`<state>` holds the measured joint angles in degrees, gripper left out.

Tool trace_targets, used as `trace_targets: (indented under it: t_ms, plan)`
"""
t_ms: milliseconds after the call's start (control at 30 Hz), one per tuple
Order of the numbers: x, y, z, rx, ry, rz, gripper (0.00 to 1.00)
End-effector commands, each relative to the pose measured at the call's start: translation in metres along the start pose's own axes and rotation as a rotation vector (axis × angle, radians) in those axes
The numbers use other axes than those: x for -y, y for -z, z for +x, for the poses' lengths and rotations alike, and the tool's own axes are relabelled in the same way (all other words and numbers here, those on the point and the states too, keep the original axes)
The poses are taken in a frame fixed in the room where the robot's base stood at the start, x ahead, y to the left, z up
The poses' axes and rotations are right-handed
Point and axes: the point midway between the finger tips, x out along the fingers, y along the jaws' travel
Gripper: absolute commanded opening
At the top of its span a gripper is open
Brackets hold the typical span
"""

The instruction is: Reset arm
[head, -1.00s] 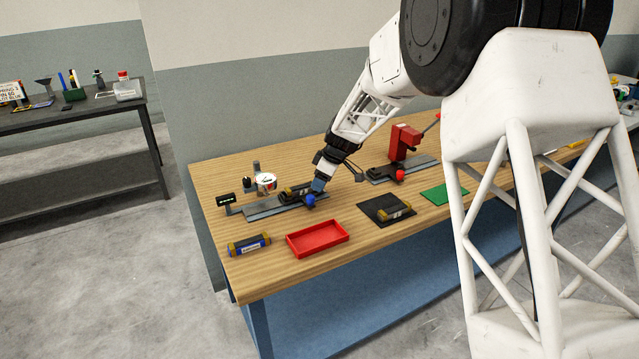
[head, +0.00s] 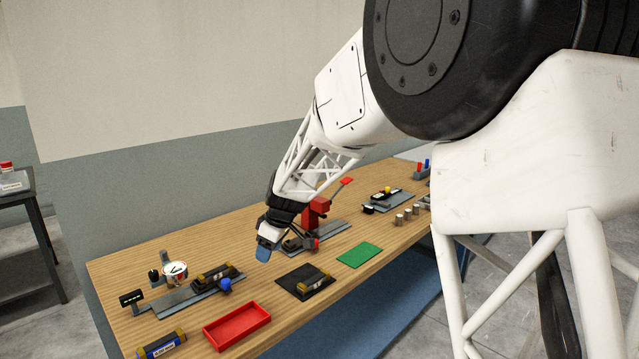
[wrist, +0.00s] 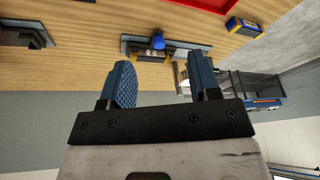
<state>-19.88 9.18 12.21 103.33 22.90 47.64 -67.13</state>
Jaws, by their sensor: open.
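My gripper (head: 266,243) is above the wooden bench (head: 218,229), in front of the red press (head: 316,213) in the head view. In the wrist view my gripper (wrist: 163,82) shows two blue fingers spread apart with nothing between them. The left gauge fixture (head: 180,300) stands clear of the gripper. The blue knob also shows in the wrist view (wrist: 172,43), beyond the fingers.
A red tray (head: 237,342), a black mat (head: 292,291) with a yellow-ended cylinder and a green mat (head: 359,255) lie along the front. More fixtures stand farther right. A wall runs behind the bench.

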Motion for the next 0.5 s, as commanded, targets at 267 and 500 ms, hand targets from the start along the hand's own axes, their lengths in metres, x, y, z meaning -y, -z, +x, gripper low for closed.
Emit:
trace_targets:
  t_ms: [267,500]
  plan:
    - [0.029,-0.057,-0.059,0.021,-0.044,0.16,0.56]
    - [0.059,-0.105,-0.101,0.038,-0.081,0.301,0.56]
